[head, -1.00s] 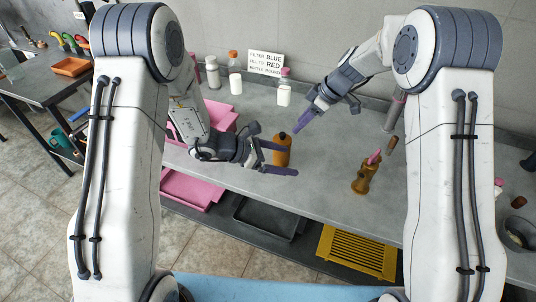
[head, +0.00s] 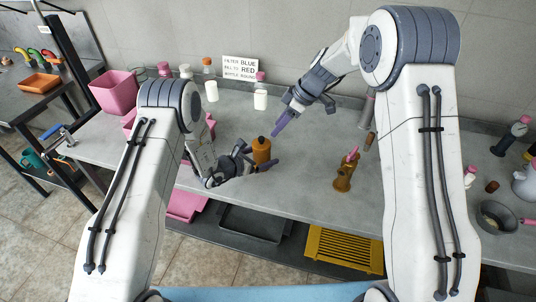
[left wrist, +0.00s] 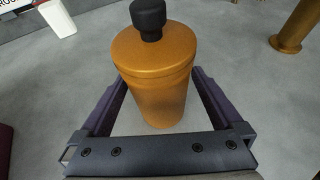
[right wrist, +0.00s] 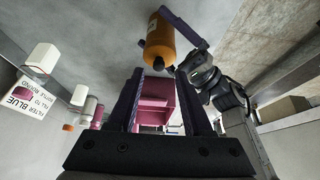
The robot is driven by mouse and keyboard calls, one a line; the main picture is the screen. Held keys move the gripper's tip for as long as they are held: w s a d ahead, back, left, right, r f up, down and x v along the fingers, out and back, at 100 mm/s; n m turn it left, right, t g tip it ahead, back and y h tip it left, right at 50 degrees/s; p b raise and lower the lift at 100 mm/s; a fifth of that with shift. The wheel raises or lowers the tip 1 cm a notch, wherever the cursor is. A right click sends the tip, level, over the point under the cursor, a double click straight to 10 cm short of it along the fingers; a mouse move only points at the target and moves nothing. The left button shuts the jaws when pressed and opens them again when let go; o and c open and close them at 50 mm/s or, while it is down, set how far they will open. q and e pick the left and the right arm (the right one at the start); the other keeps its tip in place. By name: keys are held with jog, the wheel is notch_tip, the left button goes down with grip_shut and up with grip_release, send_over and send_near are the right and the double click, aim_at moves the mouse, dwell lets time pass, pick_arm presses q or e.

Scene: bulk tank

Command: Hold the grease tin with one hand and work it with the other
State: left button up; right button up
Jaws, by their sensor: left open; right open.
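The grease tin (head: 262,152) is an orange-brown cylinder with a black knob on top. It stands upright on the grey bench. My left gripper (head: 266,160) is open at the tin, low on its near side. In the left wrist view the tin (left wrist: 155,75) stands between the spread purple fingers, one on each side; I cannot tell if they touch it. My right gripper (head: 279,126) is above and to the right of the tin, pointing down at it. In the right wrist view its fingers (right wrist: 160,95) are apart with nothing between them, and the tin (right wrist: 160,42) lies beyond them.
A brown bottle with a pink top (head: 343,176) stands to the right on the bench. White bottles (head: 260,100) and a sign (head: 240,68) are at the back. Pink bins (head: 115,92) are at the left. A pan (head: 497,217) is at the far right. Bench around the tin is clear.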

pick_arm(q)
jog(key=shift+x, duration=1.45)
jog(key=shift+c, duration=0.3)
